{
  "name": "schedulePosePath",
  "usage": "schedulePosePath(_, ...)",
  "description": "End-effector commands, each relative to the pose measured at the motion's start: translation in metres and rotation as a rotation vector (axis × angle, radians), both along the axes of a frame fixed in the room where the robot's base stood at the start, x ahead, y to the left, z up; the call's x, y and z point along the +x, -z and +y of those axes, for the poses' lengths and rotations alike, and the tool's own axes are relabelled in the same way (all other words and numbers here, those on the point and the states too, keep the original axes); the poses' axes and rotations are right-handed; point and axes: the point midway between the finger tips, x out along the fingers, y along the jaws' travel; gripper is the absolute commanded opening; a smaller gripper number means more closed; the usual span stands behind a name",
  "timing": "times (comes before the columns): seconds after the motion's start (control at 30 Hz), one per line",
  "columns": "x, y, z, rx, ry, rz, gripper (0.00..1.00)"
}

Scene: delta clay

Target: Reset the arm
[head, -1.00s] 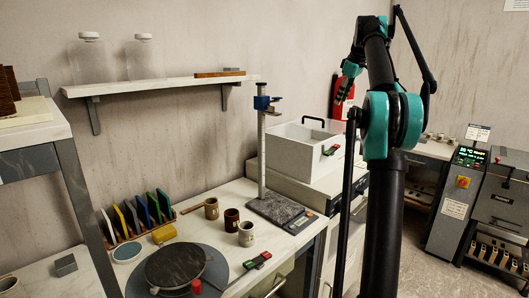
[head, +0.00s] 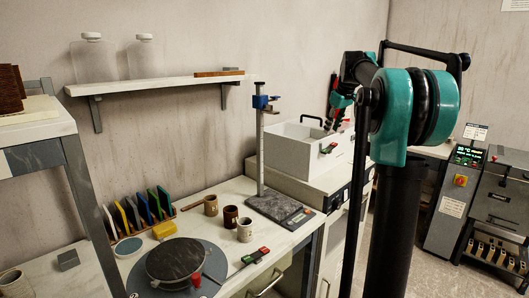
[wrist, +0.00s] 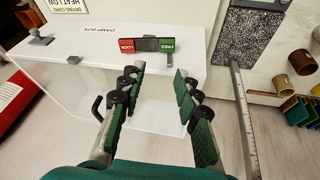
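My arm (head: 418,110), black with teal joint covers, rises at the right of the head view and bends back toward the wall. My gripper (head: 336,112) hangs over the white damp box (head: 292,155) and is partly lost against the dark arm. In the wrist view my gripper (wrist: 158,78) has its two green-padded fingers spread apart, with nothing between them. The damp box (wrist: 70,92) lies beyond and below the fingers, with a red and green LOCK/FREE slider (wrist: 147,45) on its front. I cannot tell any contact with the box.
A wall shelf (head: 160,86) holds two jars. A control cabinet (head: 455,200) stands at the right. Some floor (head: 425,270) is bare.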

Motion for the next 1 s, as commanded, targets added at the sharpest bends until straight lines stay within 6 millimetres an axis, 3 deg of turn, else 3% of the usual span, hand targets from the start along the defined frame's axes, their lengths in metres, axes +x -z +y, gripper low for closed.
schedulePosePath(0.27, -0.114, 0.129, 0.042, 0.042, 0.199, 0.031, 0.33)
schedulePosePath(0.6, -0.289, 0.283, 0.071, 0.088, 0.426, 0.048, 0.33)
schedulePosePath(0.8, -0.37, 0.343, 0.076, 0.108, 0.519, 0.049, 0.33)
schedulePosePath(0.9, -0.392, 0.358, 0.076, 0.113, 0.545, 0.049, 0.33)
schedulePosePath(1.0, -0.4, 0.364, 0.076, 0.115, 0.556, 0.048, 0.33)
